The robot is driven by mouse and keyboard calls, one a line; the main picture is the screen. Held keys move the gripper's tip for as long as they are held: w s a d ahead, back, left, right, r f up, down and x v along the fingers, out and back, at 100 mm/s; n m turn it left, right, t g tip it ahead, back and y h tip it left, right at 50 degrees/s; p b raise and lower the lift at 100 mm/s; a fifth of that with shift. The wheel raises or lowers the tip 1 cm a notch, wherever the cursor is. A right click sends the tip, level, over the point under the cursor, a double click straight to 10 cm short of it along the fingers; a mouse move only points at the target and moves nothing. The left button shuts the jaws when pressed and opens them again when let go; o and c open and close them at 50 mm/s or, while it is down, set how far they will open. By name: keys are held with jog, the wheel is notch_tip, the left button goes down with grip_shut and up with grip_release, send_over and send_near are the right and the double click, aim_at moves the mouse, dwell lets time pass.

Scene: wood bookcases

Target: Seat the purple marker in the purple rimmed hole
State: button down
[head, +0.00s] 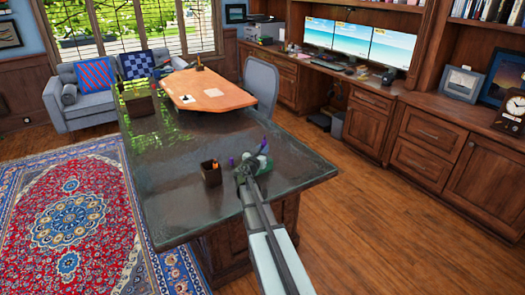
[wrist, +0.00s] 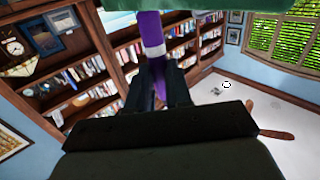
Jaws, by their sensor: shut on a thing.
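The purple marker (wrist: 153,38), with a pale band, is between the two fingers of my gripper (wrist: 160,85) in the wrist view. My gripper is shut on it. The marker's far end reaches the edge of a green thing (wrist: 75,22) at the top of that view; I cannot tell whether it touches or enters it. In the head view my gripper (head: 243,172) is over the glass-topped desk, beside a green block (head: 263,164). Small purple spots show on both sides of the gripper, too small to tell apart. The purple rimmed hole cannot be made out.
A small dark brown cup (head: 210,174) with something orange in it stands just left of my gripper on the desk (head: 180,215). A wooden board (head: 205,92) and a brown box (head: 138,103) lie farther back. The desk's front left is clear.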

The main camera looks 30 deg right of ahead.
jog(key=shift+f, duration=0.9)
dwell(0.6)
jog(key=c, duration=1)
grip_release()
jog(key=shift+o, duration=0.2)
jog(key=v, duration=1.4)
